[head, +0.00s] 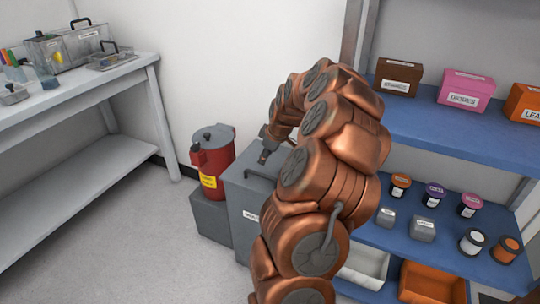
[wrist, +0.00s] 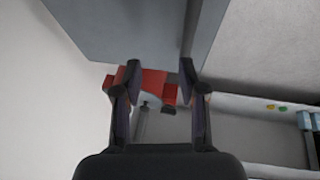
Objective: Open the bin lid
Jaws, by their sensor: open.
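A grey box-shaped bin (head: 246,212) stands on the floor in the middle of the head view. Its flat lid appears shut, with a dark bar handle (head: 259,176) on top. A label on its front is partly hidden by my arm. My gripper (head: 265,152) is above the bin's top, close to the handle; I cannot tell whether they touch. A large grey surface (wrist: 120,25), likely the bin, fills the top there.
A red can (head: 212,162) with a grey lid stands on a grey block left of the bin. Blue shelves (head: 420,125) with boxes and jars are at the right. A white bench (head: 80,95) stands at the left. The floor in front is clear.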

